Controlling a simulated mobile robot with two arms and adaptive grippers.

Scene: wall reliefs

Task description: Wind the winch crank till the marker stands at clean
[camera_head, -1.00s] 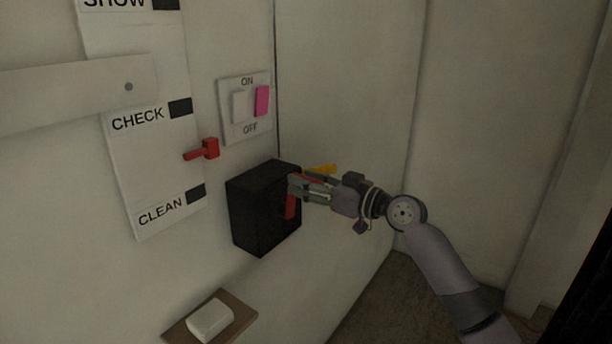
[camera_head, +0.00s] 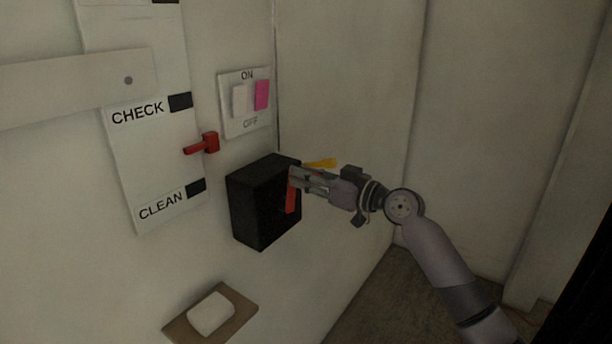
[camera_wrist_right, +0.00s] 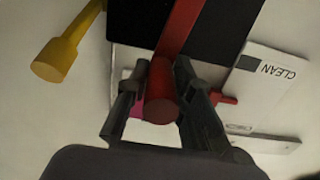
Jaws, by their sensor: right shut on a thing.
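The black winch box (camera_head: 262,205) is fixed to the wall, and its red crank (camera_head: 291,190) is on its right side. My right gripper (camera_head: 298,180) is shut on the crank's red handle. In the right wrist view the round handle end (camera_wrist_right: 161,105) sits between the two fingers (camera_wrist_right: 160,95). The red marker (camera_head: 202,145) stands on the right edge of the white scale board (camera_head: 150,150), between the CHECK label (camera_head: 138,112) and the CLEAN label (camera_head: 161,206). My left gripper is not in view.
A yellow lever (camera_head: 320,163) sticks out just behind my gripper. A brown shelf (camera_head: 180,330) with a white block (camera_head: 211,313) is below. A grey bar (camera_head: 70,90) crosses the board.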

